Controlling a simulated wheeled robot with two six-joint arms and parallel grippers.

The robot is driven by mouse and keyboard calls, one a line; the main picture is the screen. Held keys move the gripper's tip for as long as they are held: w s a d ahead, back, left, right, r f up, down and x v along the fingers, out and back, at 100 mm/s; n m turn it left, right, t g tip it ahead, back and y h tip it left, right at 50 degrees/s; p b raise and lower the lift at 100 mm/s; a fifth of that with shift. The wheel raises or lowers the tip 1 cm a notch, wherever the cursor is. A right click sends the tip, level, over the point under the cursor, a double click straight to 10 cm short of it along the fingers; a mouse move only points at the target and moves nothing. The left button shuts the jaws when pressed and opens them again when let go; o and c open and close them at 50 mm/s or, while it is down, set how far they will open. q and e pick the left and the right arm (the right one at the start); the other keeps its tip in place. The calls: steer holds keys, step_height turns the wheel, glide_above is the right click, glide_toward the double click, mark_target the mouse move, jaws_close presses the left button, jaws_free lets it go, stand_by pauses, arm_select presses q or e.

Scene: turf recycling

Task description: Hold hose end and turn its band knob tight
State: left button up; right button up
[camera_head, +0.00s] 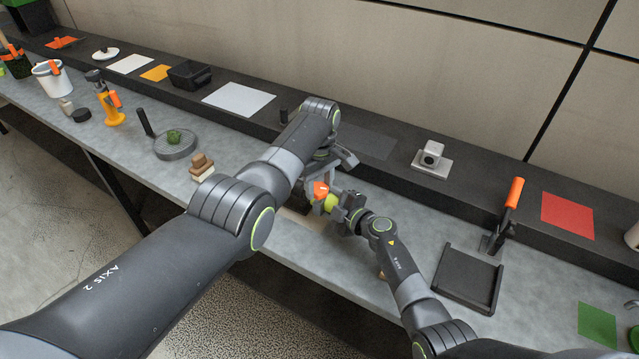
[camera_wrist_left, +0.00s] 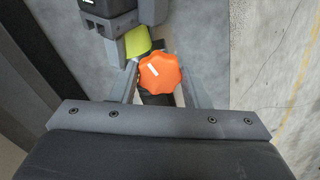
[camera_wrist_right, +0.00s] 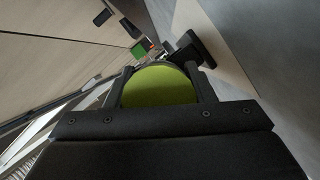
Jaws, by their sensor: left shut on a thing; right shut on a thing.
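The orange lobed band knob (camera_head: 320,190) shows near the middle of the bench in the head view. In the left wrist view the knob (camera_wrist_left: 162,72) carries a white mark and sits between the fingers of my left gripper (camera_wrist_left: 160,80), which is shut on it. The yellow-green hose end (camera_head: 331,203) is right beside the knob. My right gripper (camera_head: 345,207) is shut on it from the right. In the right wrist view the hose end (camera_wrist_right: 158,87) fills the space between the fingers. A dark part lies under the knob; the rest of the hose is hidden.
A black tray (camera_head: 467,279) and an orange-handled lever (camera_head: 507,205) stand to the right. A round grill plate (camera_head: 176,146) and a brown-topped block (camera_head: 202,167) are to the left. A raised dark shelf (camera_head: 385,145) runs along the back.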

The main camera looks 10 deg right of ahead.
arm_select(q)
steer(key=m, duration=0.5)
steer(key=shift+s+m, duration=0.1)
steer(key=shift+m, duration=0.2)
arm_select(e)
steer(key=shift+d+f, duration=0.1)
steer(key=shift+f, duration=0.1)
arm_select(q)
steer(key=m, duration=0.5)
steer(key=shift+a+m, duration=0.1)
steer(key=shift+m, duration=0.2)
steer(key=m, duration=1.1)
steer(key=shift+m, duration=0.3)
steer(key=o, duration=1)
arm_select(e)
steer(key=shift+s, duration=0.1)
